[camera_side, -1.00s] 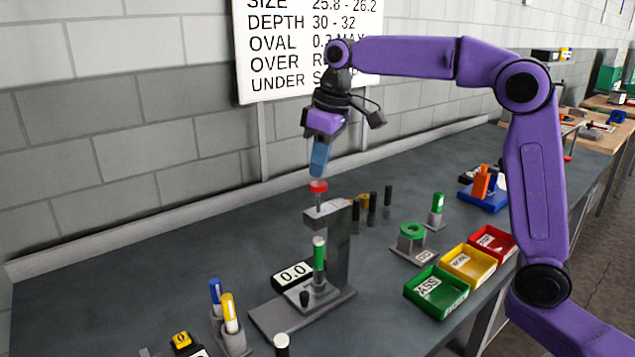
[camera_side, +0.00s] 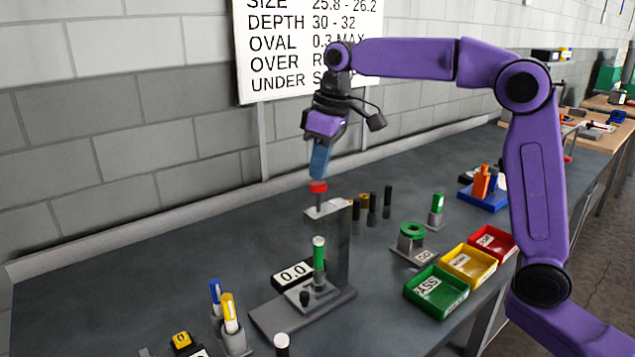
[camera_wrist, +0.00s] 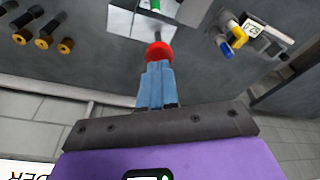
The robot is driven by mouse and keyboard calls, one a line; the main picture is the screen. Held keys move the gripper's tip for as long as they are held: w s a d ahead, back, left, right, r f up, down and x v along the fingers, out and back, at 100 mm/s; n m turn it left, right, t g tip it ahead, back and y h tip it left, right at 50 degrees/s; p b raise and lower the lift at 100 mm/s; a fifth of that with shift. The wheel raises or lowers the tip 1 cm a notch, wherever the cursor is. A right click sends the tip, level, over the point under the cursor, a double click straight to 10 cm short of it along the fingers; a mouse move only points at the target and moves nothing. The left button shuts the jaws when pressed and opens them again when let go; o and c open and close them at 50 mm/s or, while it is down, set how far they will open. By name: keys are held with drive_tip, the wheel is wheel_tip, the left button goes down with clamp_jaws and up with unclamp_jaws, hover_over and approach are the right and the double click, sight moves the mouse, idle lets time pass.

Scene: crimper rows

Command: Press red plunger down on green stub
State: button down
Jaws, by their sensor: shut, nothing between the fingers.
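The red plunger (camera_side: 318,187) is a round knob on a thin rod at the top of the grey gauge stand (camera_side: 338,250). My gripper (camera_side: 318,177) is shut and empty, pointing down with its blue fingertips right above the knob. They appear to touch it, but I cannot tell for sure. In the wrist view the red plunger (camera_wrist: 158,50) lies just beyond my fingertips (camera_wrist: 157,66). The green stub (camera_side: 319,256), with a white top, stands upright on the stand's base below the plunger. A clear gap shows between the rod and the stub.
Blue and yellow capped pieces (camera_side: 229,312) stand at front left. Dark pins (camera_side: 372,207) stand behind the stand. Green (camera_side: 437,305), yellow (camera_side: 468,278) and red (camera_side: 492,242) bins sit at right, near a green ring (camera_side: 412,229).

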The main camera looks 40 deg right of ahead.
sight(319, 184)
drive_tip(key=shift+f, duration=2.05)
drive_tip(key=shift+r, duration=4.55)
drive_tip(key=s+d+f+n, duration=0.2)
drive_tip(key=s+f, duration=0.4)
drive_tip(key=s, duration=0.5)
drive_tip(key=s+d+f+n+g, duration=0.1)
drive_tip(key=s+d+f+n, duration=0.1)
drive_tip(key=s+f, duration=0.5)
drive_tip(key=s+d+f+n, duration=0.2)
drive_tip(key=s+f, duration=0.4)
drive_tip(key=s, duration=1)
drive_tip(key=shift+s+f+n+g+h, duration=0.25)
drive_tip(key=shift+f+n+g+h, duration=0.05)
drive_tip(key=shift+f+g, duration=0.1)
